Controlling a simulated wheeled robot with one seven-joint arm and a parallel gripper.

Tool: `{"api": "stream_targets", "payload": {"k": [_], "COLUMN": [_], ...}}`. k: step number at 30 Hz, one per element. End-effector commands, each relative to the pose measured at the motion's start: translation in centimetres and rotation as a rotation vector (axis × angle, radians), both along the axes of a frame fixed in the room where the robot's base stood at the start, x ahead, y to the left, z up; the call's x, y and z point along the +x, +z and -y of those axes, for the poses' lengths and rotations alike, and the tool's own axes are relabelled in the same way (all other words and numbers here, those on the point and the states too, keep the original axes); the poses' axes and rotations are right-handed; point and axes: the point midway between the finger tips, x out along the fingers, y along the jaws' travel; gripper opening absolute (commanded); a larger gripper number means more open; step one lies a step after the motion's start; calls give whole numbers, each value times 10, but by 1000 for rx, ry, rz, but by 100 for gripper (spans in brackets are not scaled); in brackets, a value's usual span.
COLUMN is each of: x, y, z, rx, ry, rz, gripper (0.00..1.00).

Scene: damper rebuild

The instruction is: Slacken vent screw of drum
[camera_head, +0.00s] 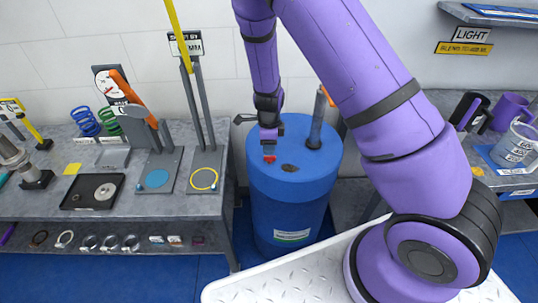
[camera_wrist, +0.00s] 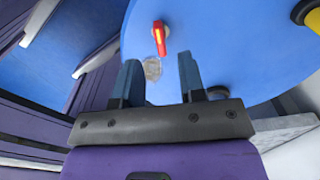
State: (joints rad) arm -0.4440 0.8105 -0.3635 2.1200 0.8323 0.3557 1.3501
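The blue drum (camera_head: 290,215) stands on the floor between two benches. Its lid fills much of the wrist view (camera_wrist: 240,45). The vent screw (camera_head: 269,159) is a small red piece on the lid; in the wrist view it is a red-orange bar-shaped handle (camera_wrist: 159,38), just beyond my fingertips. My gripper (camera_wrist: 160,65) is open, with nothing between its two blue-grey fingers. In the head view my gripper (camera_head: 268,142) points down over the lid, close to the screw. The exact gap to the screw cannot be told.
A dark round fitting (camera_head: 290,168) sits on the lid right of the screw. A dark upright pump with an orange top (camera_head: 316,125) rises from the lid. The left bench (camera_head: 120,207) holds trays and stands. The right bench carries purple mugs (camera_head: 510,112) and a clear jug (camera_head: 515,145).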

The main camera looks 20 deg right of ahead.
Motion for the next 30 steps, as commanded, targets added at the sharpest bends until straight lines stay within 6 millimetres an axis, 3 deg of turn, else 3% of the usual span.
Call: {"api": "stream_targets", "payload": {"k": [3,9,22,27,30], "x": [0,0,0,0,0], "y": [-21,-44,-52,-52,-52], "z": [1,1,0,0,0], "rx": [0,-1,1,1,1], "ry": [-1,0,2,2,2], "rz": [-2,0,1,1,1], "gripper": [37,37,37,0,0]}}
